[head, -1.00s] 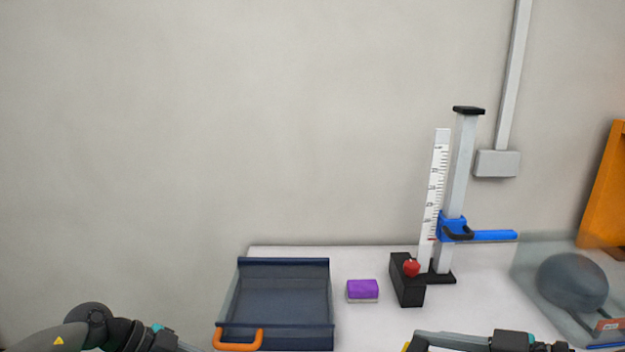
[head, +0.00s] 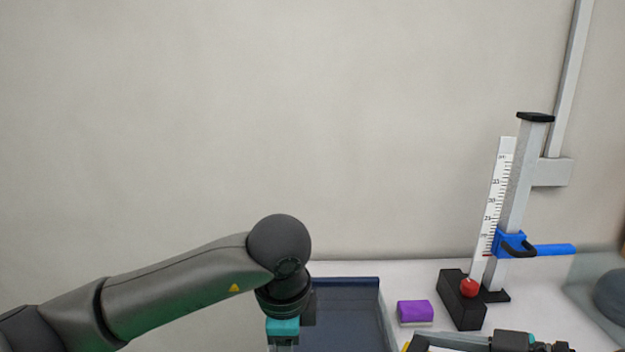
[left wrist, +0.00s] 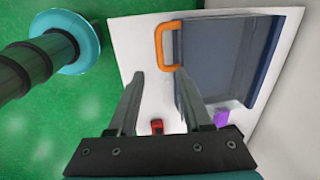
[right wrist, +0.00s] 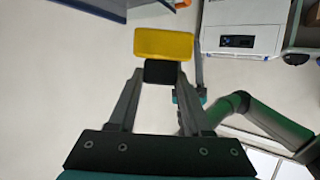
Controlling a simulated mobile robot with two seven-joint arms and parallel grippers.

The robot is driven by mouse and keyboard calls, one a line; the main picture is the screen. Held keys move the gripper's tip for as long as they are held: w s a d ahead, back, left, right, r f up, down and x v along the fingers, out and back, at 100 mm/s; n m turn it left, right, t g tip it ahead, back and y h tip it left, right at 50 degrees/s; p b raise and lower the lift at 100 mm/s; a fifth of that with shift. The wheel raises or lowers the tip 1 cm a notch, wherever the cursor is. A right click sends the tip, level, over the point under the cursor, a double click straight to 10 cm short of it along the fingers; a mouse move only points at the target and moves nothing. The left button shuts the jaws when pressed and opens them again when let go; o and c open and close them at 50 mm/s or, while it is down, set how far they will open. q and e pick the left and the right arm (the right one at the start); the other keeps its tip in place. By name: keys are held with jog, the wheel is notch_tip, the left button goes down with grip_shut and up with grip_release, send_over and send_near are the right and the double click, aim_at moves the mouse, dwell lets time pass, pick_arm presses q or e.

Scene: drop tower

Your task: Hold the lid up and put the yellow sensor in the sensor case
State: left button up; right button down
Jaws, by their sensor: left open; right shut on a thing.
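The sensor case (head: 345,283) is dark blue with a clear-looking panel, partly hidden behind my left arm in the head view. The left wrist view shows its panel (left wrist: 205,65) and an orange handle (left wrist: 160,46) on its edge. My left gripper (left wrist: 159,76) is open and empty; the handle appears just ahead of its fingertips, without visible contact. My right gripper (right wrist: 160,78) is shut on the yellow sensor (right wrist: 163,43) by its black end (right wrist: 160,72). In the head view only a yellow sliver of the sensor (head: 406,347) shows at the bottom edge.
A purple and white block (head: 414,311) lies right of the case. A drop tower (head: 520,190) with ruler, blue clamp and black base block (head: 460,305) with red ball stands farther right. A small red object (left wrist: 157,127) shows between my left fingers.

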jog(key=shift+a+f, duration=0.1)
jog(key=shift+f, duration=0.15)
pick_arm(q)
jog(key=shift+w+d+f+b, duration=0.1)
jog(key=shift+w+f+b, duration=0.25)
jog(key=shift+f+b, duration=1.35)
jog(key=shift+w+a+f+b, duration=0.1)
jog(key=shift+w+f+b, duration=0.25)
jog(key=shift+f+b, duration=1.35)
jog(key=shift+w+d+f+b, duration=0.1)
jog(key=shift+w+f+b, duration=0.5)
jog(key=shift+f, duration=1.85)
pick_arm(e)
notch_tip(320, 180, down, 8)
pick_arm(q)
jog(key=shift+s, duration=0.25)
jog(key=shift+c, duration=0.3)
grip_shut()
